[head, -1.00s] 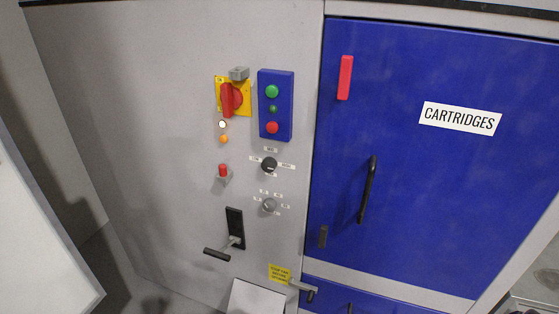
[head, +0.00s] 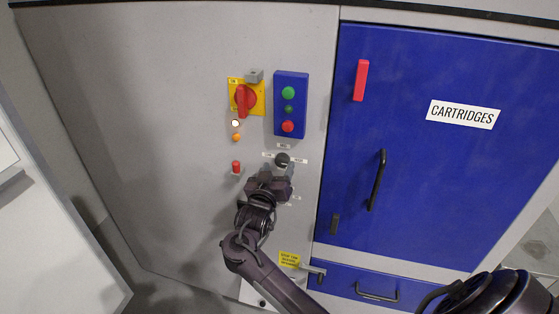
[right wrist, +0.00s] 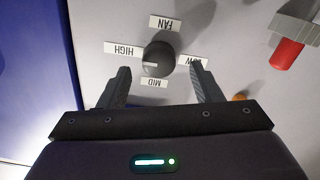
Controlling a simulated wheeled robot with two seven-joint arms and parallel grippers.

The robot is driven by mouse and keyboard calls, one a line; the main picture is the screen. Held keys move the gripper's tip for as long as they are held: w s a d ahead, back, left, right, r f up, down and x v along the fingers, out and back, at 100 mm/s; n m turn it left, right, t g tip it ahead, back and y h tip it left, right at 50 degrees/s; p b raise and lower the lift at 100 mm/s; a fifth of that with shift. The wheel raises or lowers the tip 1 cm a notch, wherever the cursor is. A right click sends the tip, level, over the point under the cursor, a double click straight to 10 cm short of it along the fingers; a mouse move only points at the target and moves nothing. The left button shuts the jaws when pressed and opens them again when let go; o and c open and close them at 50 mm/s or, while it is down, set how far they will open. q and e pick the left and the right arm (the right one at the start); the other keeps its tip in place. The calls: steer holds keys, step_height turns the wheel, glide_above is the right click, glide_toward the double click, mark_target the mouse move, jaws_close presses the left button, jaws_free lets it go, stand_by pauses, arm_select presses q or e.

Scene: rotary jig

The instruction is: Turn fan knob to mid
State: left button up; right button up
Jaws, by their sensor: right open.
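My right gripper (right wrist: 161,78) is open, with one finger to each side just short of the knob and a gap on both sides. In the head view the knob (head: 282,159) shows just beyond the right gripper (head: 273,173). My left gripper is out of view.
Above are a red rotary switch (head: 243,97) on a yellow plate and a blue button box (head: 290,104). A red push button (head: 236,167) sits left of the gripper. The blue cartridges door (head: 410,180) with its black handle (head: 376,180) is to the right.

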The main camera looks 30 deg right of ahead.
mark_target(282, 161)
steer(key=shift+w+d+r, duration=0.1)
steer(key=shift+w+d, duration=0.4)
steer(key=shift+w+d+p, duration=0.3)
steer(key=shift+d, duration=0.3)
steer(key=c, duration=1)
